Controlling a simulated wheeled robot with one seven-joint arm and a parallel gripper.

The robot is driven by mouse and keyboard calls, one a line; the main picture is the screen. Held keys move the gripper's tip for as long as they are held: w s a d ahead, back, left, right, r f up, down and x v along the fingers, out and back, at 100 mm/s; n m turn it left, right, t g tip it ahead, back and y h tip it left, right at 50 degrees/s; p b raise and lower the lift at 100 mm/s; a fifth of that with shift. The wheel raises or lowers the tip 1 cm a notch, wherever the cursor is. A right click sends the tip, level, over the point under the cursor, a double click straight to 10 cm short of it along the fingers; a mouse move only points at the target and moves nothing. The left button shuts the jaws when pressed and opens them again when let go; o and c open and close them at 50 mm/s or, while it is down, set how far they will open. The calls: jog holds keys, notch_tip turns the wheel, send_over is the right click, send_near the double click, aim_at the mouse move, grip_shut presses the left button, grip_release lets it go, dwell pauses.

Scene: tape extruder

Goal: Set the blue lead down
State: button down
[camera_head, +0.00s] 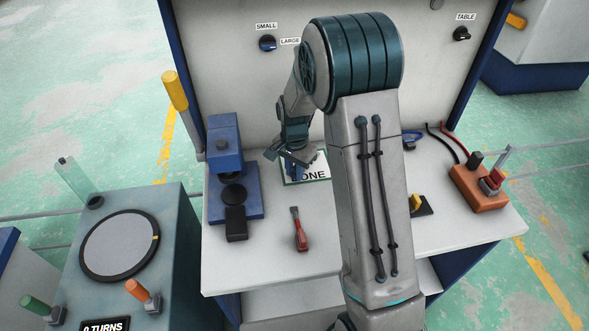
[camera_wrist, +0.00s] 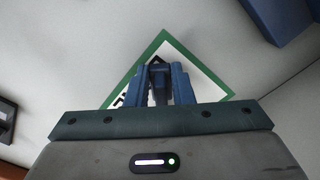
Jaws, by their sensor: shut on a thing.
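My gripper (camera_head: 290,160) hangs low over the green-bordered white mat (camera_head: 321,165) marked "DONE", beside the blue press. In the wrist view my gripper (camera_wrist: 161,72) is shut on a dark blue piece, taken to be the blue lead (camera_wrist: 158,76), between its blue fingers. The blue lead (camera_head: 293,169) shows in the head view as a small blue piece under the gripper, over the mat's left part. I cannot tell whether it touches the mat (camera_wrist: 207,73). The rest of the lead is hidden.
A blue press (camera_head: 226,145) stands left of the mat. A red-handled tool (camera_head: 300,232) lies in front. Bare tabletop lies around the tool.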

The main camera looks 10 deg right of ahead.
jog(key=c, duration=1.3)
grip_release()
jog(key=shift+f, duration=0.15)
jog(key=shift+o, duration=0.2)
notch_tip(320, 180, up, 12)
jog(key=s+d+r+n+t, duration=0.1)
jog(key=s+n, duration=0.2)
jog(key=s, duration=0.5)
jog(key=s+d+r+n+t, duration=0.1)
jog(key=s+r+n, duration=0.1)
jog(key=s, duration=0.6)
jog(key=s+d+r+n, duration=0.2)
jog(key=s+n, duration=0.1)
jog(key=s, duration=0.5)
jog(key=shift+r+n+t, duration=0.25)
jog(key=shift+n+t, duration=0.15)
jog(key=shift+s, duration=0.1)
